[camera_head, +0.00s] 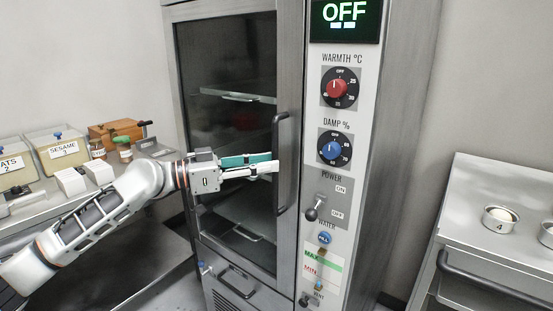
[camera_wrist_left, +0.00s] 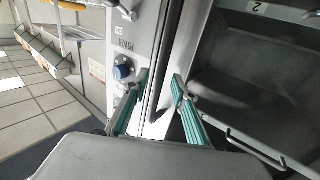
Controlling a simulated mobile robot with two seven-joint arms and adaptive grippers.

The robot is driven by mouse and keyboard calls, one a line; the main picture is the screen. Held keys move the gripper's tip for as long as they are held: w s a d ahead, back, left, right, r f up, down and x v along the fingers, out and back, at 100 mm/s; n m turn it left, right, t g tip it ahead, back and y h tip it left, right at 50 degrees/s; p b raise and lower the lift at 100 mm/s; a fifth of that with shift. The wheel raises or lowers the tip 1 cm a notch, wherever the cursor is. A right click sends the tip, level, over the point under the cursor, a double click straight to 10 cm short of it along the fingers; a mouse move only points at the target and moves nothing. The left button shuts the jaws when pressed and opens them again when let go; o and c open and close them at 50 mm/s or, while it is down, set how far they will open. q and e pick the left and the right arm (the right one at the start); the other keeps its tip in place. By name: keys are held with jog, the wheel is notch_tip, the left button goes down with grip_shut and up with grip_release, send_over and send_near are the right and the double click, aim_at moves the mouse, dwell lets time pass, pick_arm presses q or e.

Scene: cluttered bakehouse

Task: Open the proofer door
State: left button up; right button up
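The proofer door (camera_head: 291,70) is a tall steel frame with a dark glass window, and it looks shut. Its upright dark bar handle (camera_head: 281,185) is on the door's right side. My left gripper (camera_head: 272,163) reaches in from the left, with its fingertips close to the handle. In the left wrist view my left gripper (camera_wrist_left: 161,84) has its two teal-padded fingers spread apart. The dark handle (camera_wrist_left: 162,98) shows between them, with a gap visible on the sides; contact cannot be made out. My right gripper is in neither view.
The control panel (camera_head: 322,160) with red and blue knobs and a power lever (camera_head: 314,209) is right of the handle. A bench with labelled tubs (camera_head: 60,150) stands left. A steel table (camera_head: 470,200) with small tins stands right.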

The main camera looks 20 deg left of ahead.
pick_arm(q)
jog(key=x, duration=0.3)
jog(key=shift+c, duration=0.4)
grip_shut()
jog(key=shift+s, duration=0.1)
